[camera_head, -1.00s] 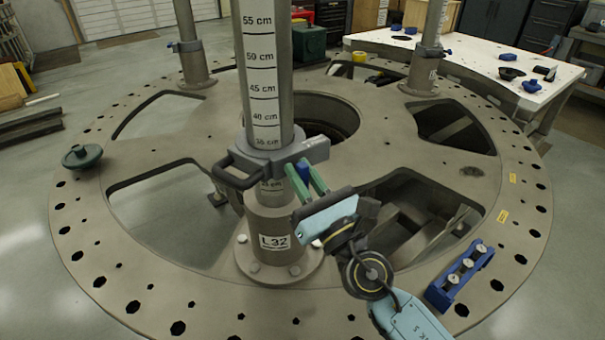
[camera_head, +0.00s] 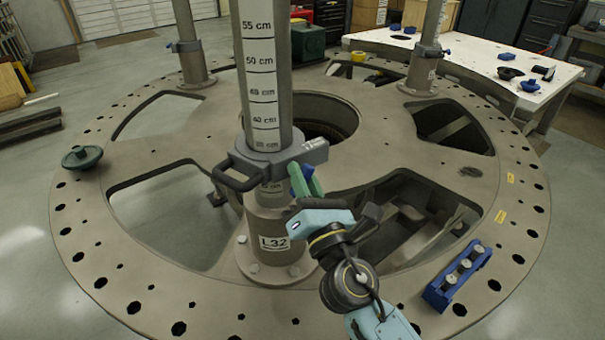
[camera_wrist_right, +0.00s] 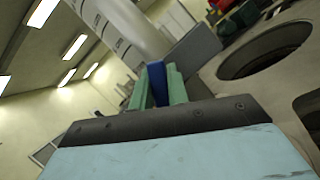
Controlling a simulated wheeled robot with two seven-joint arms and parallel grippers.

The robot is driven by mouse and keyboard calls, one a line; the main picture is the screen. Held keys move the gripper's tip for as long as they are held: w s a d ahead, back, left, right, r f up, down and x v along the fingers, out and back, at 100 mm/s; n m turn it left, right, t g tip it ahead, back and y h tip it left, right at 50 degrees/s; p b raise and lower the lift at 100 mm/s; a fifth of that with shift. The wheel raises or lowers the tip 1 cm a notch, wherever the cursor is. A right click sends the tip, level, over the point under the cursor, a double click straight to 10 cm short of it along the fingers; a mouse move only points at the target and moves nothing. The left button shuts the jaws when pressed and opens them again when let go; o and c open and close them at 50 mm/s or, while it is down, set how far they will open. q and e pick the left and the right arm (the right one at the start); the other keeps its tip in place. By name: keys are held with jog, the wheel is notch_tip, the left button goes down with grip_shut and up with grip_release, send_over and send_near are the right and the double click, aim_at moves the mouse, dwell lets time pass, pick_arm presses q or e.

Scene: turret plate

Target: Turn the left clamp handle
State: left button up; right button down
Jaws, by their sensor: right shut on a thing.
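A grey clamp (camera_head: 277,160) with a black loop handle (camera_head: 232,176) sits around the ruled post (camera_head: 265,85), above the base labelled L32. A small blue clamp handle (camera_head: 298,181) hangs at the clamp's right underside. My right gripper (camera_head: 306,181) has its green fingers shut on this blue handle. In the right wrist view the blue handle (camera_wrist_right: 157,83) stands between the two green fingers (camera_wrist_right: 158,88), with the grey clamp body (camera_wrist_right: 193,52) just beyond it. The fingers partly hide the blue handle in the head view. My left gripper is not in view.
The post stands on a large round plate (camera_head: 150,270) with wide openings and rim holes. A blue block with several knobs (camera_head: 458,277) lies at its right rim, a green knob (camera_head: 82,157) at the left. Two more posts stand behind, and a white table (camera_head: 480,62) at back right.

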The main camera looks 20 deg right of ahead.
jog(key=m+h+p, duration=0.1)
jog(key=m+h, duration=0.1)
jog(key=m, duration=0.2)
jog(key=shift+g, duration=0.4)
jog(key=m+h+p, duration=0.1)
jog(key=m, duration=0.2)
jog(key=shift+d+g, duration=0.1)
jog(key=shift+g, duration=0.3)
jog(key=m+p, duration=0.1)
jog(key=m, duration=0.1)
jog(key=m+g+p, duration=0.1)
jog(key=m+p, duration=0.1)
jog(key=shift+g+h, duration=0.3)
jog(key=shift+f+m+g+p, duration=0.2)
jog(key=shift+m+g+p, duration=0.2)
jog(key=shift+m+p, duration=0.8)
jog(key=c, duration=1.4)
grip_release()
jog(key=shift+o, duration=0.2)
jog(key=shift+s, duration=0.1)
